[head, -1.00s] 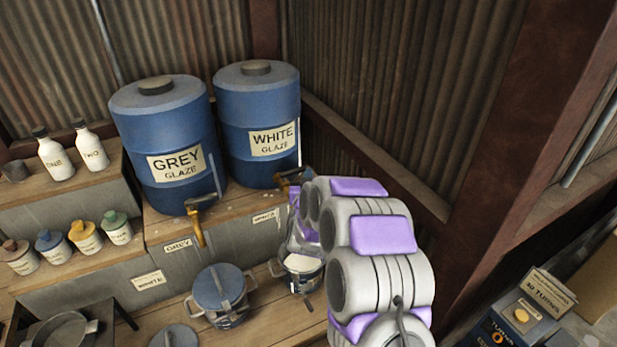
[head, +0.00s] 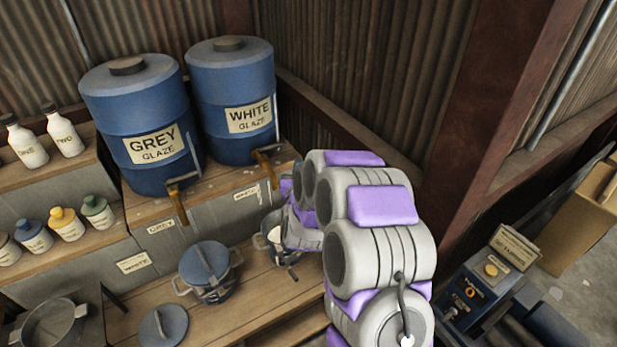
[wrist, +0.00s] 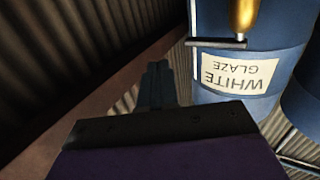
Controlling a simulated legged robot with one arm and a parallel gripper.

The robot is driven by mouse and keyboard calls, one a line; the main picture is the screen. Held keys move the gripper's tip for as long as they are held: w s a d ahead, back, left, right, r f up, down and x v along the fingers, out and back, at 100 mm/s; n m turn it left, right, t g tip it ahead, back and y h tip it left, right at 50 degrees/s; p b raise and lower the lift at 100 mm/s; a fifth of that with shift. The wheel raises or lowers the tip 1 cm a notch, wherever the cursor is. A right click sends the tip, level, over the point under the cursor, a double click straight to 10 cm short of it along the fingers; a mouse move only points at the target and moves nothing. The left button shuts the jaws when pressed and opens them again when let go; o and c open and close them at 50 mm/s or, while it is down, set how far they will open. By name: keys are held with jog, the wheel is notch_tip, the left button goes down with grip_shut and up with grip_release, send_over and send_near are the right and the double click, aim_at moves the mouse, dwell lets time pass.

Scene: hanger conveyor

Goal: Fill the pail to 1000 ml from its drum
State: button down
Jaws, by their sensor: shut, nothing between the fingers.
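The blue white-glaze drum (head: 228,75) stands on a wooden shelf, with its tap (head: 266,155) at the front. Below that tap, an open pail (head: 272,243) stands on the lower bench, partly hidden by my arm; something white shows in it. My gripper is hidden behind the arm in the head view. In the wrist view my gripper (wrist: 158,82) is shut and empty, apart from the white-glaze drum (wrist: 235,92), whose label appears upside down. The drum's brass tap (wrist: 244,16) and dark lever (wrist: 215,43) are to the gripper's right. The pail's level cannot be read.
The grey-glaze drum (head: 130,105) stands left of the white one. A lidded pot (head: 205,270) and a loose lid (head: 163,327) are on the bench. Bottles line the left shelves. A corrugated wall and post close off the right. A control box (head: 478,290) is lower right.

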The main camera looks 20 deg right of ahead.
jog(key=s, duration=0.1)
jog(key=s+p, duration=0.1)
jog(key=s, duration=0.1)
jog(key=s+d+p, duration=0.1)
jog(key=s, duration=0.1)
jog(key=shift+s+r, duration=0.15)
jog(key=shift+s, duration=0.05)
jog(key=shift+s+d, duration=0.1)
